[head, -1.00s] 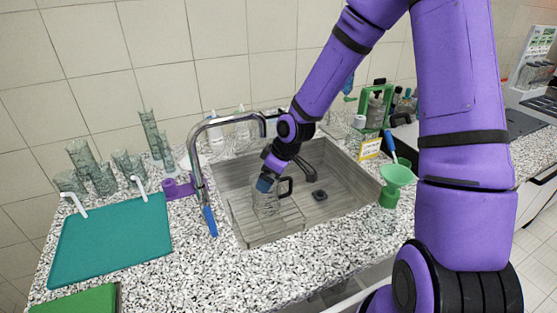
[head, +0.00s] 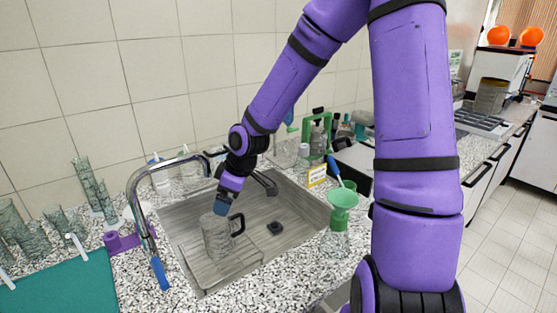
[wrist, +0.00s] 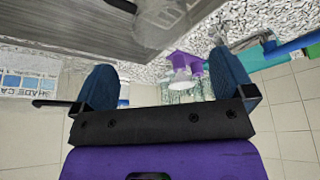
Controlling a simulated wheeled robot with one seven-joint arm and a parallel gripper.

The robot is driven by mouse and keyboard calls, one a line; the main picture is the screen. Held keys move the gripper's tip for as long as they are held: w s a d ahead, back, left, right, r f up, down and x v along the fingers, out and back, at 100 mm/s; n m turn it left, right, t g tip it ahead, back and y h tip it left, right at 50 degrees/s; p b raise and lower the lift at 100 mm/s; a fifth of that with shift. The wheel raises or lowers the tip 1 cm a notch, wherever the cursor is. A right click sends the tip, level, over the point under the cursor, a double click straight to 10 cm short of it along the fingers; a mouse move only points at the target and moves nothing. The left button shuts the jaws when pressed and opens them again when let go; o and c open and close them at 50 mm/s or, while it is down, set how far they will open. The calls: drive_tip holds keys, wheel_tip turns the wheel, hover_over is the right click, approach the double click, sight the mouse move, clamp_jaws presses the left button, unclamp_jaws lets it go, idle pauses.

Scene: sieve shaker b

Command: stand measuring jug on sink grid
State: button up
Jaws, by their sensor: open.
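The measuring jug (head: 215,240) is clear glass with a black handle on its right side. In the head view it stands upright over the sink grid (head: 213,272), in the left part of the sink; its base is hard to make out through the glass. My gripper (head: 221,209) is at the jug's rim in the head view, its blue fingers overlapping the top of the jug. In the wrist view my gripper (wrist: 165,62) has its two blue fingers wide apart, with nothing gripped between them. Whether a finger touches the jug cannot be told.
The tap (head: 145,215) with a blue handle stands left of the sink. A green funnel (head: 343,199) on a flask stands right of it. A teal mat (head: 60,285) and glassware are on the left counter. Bottles stand behind the sink.

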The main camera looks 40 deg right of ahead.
drive_tip(key=s+d+r+m+t+h, duration=0.2)
drive_tip(key=s+r+m, duration=0.6)
drive_tip(key=s+r, duration=1.5)
drive_tip(key=s+d+h, duration=0.1)
drive_tip(key=s, duration=0.1)
drive_tip(key=shift+s+d+r+m, duration=0.2)
drive_tip(key=shift+s+r+m, duration=0.1)
drive_tip(key=shift+s+m, duration=0.1)
